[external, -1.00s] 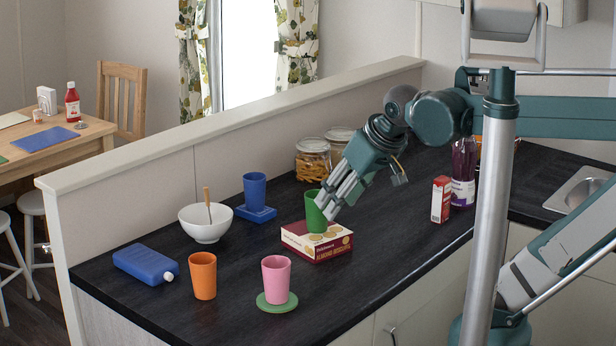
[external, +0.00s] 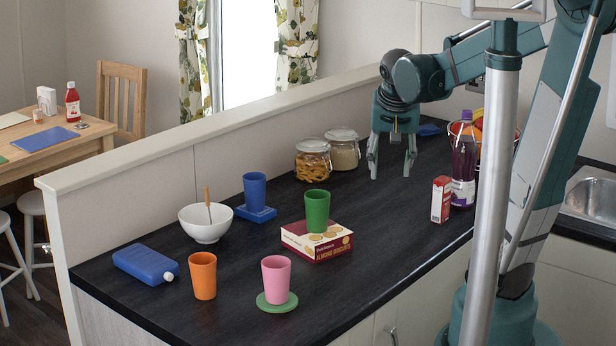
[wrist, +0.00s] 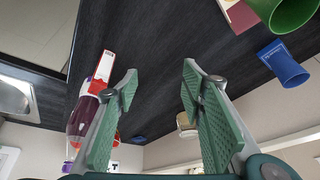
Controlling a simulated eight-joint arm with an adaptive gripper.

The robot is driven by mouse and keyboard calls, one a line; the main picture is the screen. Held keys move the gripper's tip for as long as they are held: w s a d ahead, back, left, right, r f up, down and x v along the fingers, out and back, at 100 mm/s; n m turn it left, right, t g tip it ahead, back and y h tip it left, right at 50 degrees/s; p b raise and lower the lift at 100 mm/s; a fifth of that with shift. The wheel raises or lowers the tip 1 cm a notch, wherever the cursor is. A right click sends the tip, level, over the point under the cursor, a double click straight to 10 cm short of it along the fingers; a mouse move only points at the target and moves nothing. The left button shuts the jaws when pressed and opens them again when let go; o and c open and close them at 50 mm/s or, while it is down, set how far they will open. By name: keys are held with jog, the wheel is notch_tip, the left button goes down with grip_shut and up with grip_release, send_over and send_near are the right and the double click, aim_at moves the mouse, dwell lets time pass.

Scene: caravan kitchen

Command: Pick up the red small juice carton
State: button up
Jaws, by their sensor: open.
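The red small juice carton (external: 441,199) stands upright on the dark counter, just left of a bottle of purple drink. In the wrist view the carton (wrist: 103,68) is at the left, beside the left finger and outside the jaws. My gripper (external: 391,170) points down above the counter, behind and to the left of the carton. It is open and empty; in the wrist view (wrist: 160,85) only dark counter shows between its fingers.
The purple bottle (external: 463,165) stands close to the carton's right. A biscuit box (external: 318,246) with a green cup (external: 317,209) on it is to the left. Glass jars (external: 343,152) stand behind by the low wall. The counter between box and carton is clear.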

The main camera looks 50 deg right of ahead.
aim_at(441, 179)
jog(key=s+d+m+g+p, duration=0.1)
jog(key=s+d+m, duration=0.1)
jog(key=d, duration=0.3)
jog(key=s+d+f+m+g+p, duration=0.1)
jog(key=s+d+m+p, duration=0.1)
jog(key=d, duration=0.3)
jog(key=s+d+m+g+p, duration=0.1)
jog(key=d+m, duration=0.2)
jog(key=d, duration=0.2)
jog(key=shift+s+d+f+h+p, duration=0.15)
jog(key=shift+s+d+h+p, duration=0.15)
jog(key=shift+s+d, duration=0.1)
notch_tip(441, 179, down, 4)
jog(key=shift+a+f, duration=0.15)
jog(key=shift+f, duration=0.75)
jog(key=shift+f, duration=0.1)
jog(key=shift+b+x, duration=0.35)
jog(key=shift+x, duration=0.85)
jog(key=shift+f, duration=0.1)
jog(key=shift+b+x, duration=0.45)
jog(key=shift+x, duration=2.05)
jog(key=shift+s, duration=0.15)
jog(key=c, duration=1.1)
